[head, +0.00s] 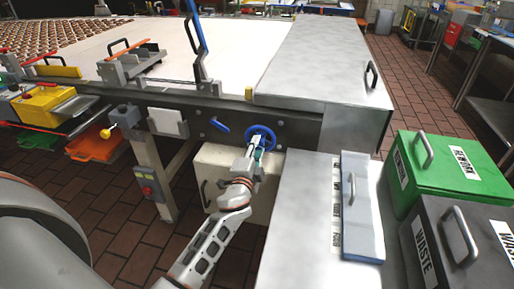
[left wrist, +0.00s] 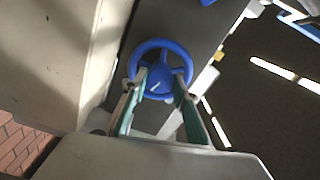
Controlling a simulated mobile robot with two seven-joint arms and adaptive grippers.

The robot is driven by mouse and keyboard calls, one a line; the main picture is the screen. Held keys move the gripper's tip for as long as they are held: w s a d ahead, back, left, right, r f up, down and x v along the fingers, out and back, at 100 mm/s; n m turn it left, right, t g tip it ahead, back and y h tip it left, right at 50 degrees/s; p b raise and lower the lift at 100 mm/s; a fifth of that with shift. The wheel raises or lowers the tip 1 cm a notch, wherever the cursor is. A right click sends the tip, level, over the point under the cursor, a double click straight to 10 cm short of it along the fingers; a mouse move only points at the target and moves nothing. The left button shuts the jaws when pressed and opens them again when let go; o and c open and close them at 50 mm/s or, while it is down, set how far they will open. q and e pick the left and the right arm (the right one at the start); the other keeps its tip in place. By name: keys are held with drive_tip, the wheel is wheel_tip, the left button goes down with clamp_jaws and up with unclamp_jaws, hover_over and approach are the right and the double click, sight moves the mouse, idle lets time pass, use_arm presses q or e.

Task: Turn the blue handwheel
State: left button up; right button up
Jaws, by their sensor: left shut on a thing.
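The blue handwheel (head: 260,137) is mounted on the dark side rail of the conveyor in the head view. It also shows in the left wrist view (left wrist: 160,44), with its spokes and hub facing the camera. My left gripper (head: 258,148) is at the wheel, with its fingers at the lower part of the rim. In the left wrist view the two teal-lined fingers (left wrist: 160,82) reach the wheel from below, one at each side, and are shut on it. The exact contact is partly hidden. My right gripper is not in view.
A blue lever (head: 220,125) sits on the rail left of the wheel. A cream cabinet (head: 214,171) stands below. A steel counter (head: 298,215) is close on the right, with a green rework bin (head: 449,178) and a dark waste bin (head: 459,252) beyond it.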

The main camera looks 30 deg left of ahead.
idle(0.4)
use_arm(q)
drive_tip(key=o, duration=1.1)
drive_tip(key=v, duration=1.2)
drive_tip(key=s+d+f+n+g+h+p, duration=0.2)
drive_tip(key=s+d+f+n+g+h, duration=0.1)
drive_tip(key=s+f, duration=0.6)
drive_tip(key=s+d+f+n+g+h+p, duration=0.2)
drive_tip(key=s+d+f, duration=0.6)
drive_tip(key=s, duration=0.7)
drive_tip(key=f+n+g+h, duration=0.1)
drive_tip(key=f+n+h, duration=0.1)
drive_tip(key=n, duration=0.1)
drive_tip(key=shift+s+d+g, duration=0.15)
drive_tip(key=shift+s+g, duration=0.1)
drive_tip(key=shift+g, duration=0.15)
